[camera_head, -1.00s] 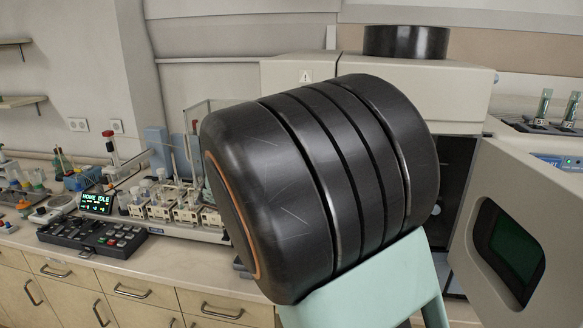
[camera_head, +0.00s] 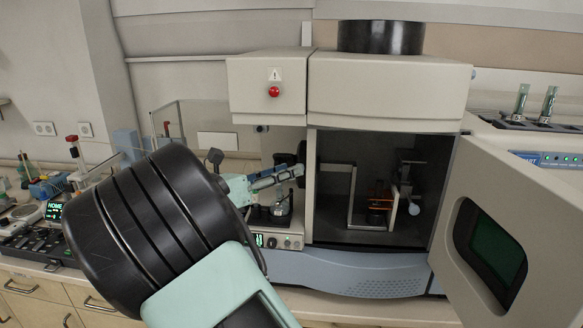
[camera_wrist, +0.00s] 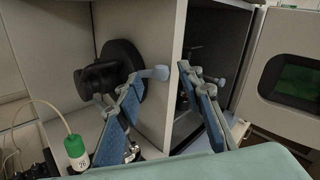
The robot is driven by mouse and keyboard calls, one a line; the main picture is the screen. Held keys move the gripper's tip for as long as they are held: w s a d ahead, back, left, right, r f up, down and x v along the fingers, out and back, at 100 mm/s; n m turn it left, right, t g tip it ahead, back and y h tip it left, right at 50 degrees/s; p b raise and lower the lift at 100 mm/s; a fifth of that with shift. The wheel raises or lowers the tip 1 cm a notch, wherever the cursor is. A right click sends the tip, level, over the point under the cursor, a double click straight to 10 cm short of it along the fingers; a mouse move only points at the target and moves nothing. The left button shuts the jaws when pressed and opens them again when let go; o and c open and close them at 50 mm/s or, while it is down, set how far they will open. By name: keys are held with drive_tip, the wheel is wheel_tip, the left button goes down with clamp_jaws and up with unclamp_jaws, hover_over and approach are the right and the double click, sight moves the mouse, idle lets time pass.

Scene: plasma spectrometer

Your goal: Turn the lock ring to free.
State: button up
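A black round ring (camera_wrist: 112,72), which I take for the lock ring, sits on the outer left side wall of the instrument's chamber. A short arm with a pale blue-grey knob (camera_wrist: 158,73) sticks out from it to the right in the wrist view. In the head view the ring (camera_head: 301,163) shows edge-on, partly hidden by my gripper (camera_head: 284,174). In the wrist view my gripper (camera_wrist: 160,74) is open, with one finger to each side of the knob. I cannot tell whether either finger touches it.
A green-capped bottle (camera_wrist: 76,148) with a tube stands left of my gripper. The chamber (camera_head: 345,225) is open, with a frame and orange parts inside; its windowed door (camera_head: 535,215) swings out at right. A red button (camera_head: 274,92) is above the ring.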

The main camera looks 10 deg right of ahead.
drive_tip(key=shift+x, duration=1.15)
clamp_jaws()
